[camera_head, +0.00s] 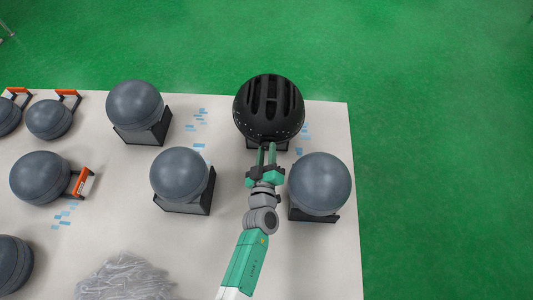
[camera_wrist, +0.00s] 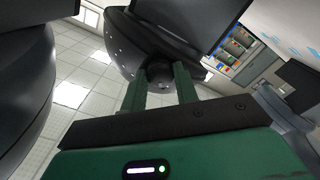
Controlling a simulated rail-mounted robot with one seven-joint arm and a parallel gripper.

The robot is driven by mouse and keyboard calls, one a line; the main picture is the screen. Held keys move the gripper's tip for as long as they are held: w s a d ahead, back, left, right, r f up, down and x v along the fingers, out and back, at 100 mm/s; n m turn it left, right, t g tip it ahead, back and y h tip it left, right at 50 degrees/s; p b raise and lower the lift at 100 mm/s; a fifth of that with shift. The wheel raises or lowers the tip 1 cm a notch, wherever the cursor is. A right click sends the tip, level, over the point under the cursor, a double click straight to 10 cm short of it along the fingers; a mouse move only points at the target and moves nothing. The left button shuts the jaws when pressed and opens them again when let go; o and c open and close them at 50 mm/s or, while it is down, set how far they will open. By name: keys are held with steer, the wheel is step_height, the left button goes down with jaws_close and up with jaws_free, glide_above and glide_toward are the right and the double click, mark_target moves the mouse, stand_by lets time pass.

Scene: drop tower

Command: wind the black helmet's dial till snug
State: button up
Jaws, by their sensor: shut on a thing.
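The black helmet (camera_head: 269,107) sits on a dark stand near the back edge of the white table. In the wrist view its underside and rim (camera_wrist: 150,40) show at close range. The dial (camera_wrist: 160,72) is a small dark round knob at the helmet's rear. My gripper (camera_head: 266,150) reaches up from the front to the helmet's near side. In the wrist view its green fingers (camera_wrist: 160,88) stand either side of the dial and are shut on it. The dial's far side is hidden, and I cannot tell how tight the fit is.
Grey spheres on dark stands flank my arm, one at left (camera_head: 180,174) and one close at right (camera_head: 320,183). Another grey sphere (camera_head: 134,105) stands at the back left. Crumpled clear plastic (camera_head: 125,277) lies at the front. Bare table (camera_head: 330,125) shows right of the helmet.

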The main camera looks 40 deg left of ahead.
steer(key=shift+n, duration=0.8)
steer(key=shift+b, duration=0.3)
steer(key=o, duration=1)
steer(key=p+v, duration=0.2)
steer(key=v, duration=0.5)
steer(key=shift+s+d+p, duration=0.25)
steer(key=shift+s+p, duration=0.05)
steer(key=shift+p, duration=0.05)
